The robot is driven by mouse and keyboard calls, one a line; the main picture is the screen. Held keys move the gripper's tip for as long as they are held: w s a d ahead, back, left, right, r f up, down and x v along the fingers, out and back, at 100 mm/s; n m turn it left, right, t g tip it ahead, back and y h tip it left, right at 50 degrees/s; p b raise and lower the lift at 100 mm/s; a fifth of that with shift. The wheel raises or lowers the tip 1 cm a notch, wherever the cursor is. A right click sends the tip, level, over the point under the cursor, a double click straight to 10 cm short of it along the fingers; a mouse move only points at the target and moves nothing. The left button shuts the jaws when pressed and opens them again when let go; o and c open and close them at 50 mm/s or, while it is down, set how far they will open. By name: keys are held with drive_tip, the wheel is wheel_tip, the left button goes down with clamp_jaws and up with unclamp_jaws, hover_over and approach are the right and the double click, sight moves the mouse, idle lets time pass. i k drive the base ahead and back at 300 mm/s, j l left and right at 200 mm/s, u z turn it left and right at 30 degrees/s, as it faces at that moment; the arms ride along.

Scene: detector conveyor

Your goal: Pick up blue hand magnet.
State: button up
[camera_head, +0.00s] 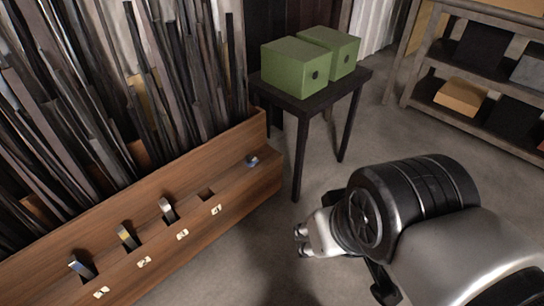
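A small blue-and-grey object (252,160) sits on the wooden ledge (268,180) near its right end; it may be the blue hand magnet, but it is too small to be sure. Another piece with a blue face (76,265) stands tilted at a dark slot at the left end of the ledge. My gripper (300,239) is over the floor, to the right of the ledge and apart from both. No object shows at its fingertips. They are too small to tell whether it is open or shut.
A yellow-faced piece (126,237) and a greyish piece (166,208) stand at slots, with pale labels in front. Tall dark strips rise behind the ledge. Two green boxes (289,72) stand on a dark table (312,102). Shelving (480,122) is at the right. Floor between is clear.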

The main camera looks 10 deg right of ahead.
sight(250, 162)
drive_tip(key=i+j, duration=0.1)
drive_tip(key=i, duration=0.75)
drive_tip(key=i+j+z, duration=0.1)
drive_tip(key=i, duration=0.7)
drive_tip(key=i+j, duration=0.15)
drive_tip(key=i, duration=0.7)
